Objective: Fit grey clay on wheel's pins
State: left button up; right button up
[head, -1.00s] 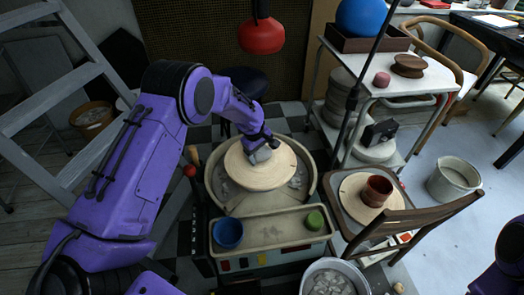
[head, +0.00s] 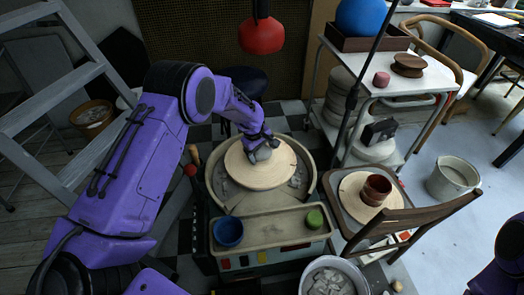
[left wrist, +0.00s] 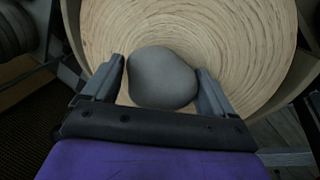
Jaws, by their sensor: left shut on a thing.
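A lump of grey clay (head: 262,154) is at the wooden disc of the pottery wheel (head: 243,180), near the disc's middle. In the left wrist view the smooth, rounded clay (left wrist: 162,78) sits between the two fingers of my left gripper (left wrist: 156,88), against the ringed wooden disc (left wrist: 225,35). My left gripper (head: 262,146) is shut on the clay from above. I cannot tell whether the clay touches the disc. No pins show in either view. My right gripper is out of view.
A blue bowl (head: 228,231) and a green cup (head: 314,219) stand on the wheel's front tray (head: 270,229). A wooden chair (head: 412,222) and a white trolley (head: 405,83) stand to the right. A red lamp (head: 261,36) hangs behind.

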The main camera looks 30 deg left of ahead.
pick_arm(q)
jog(key=shift+f, duration=0.9)
dwell(0.9)
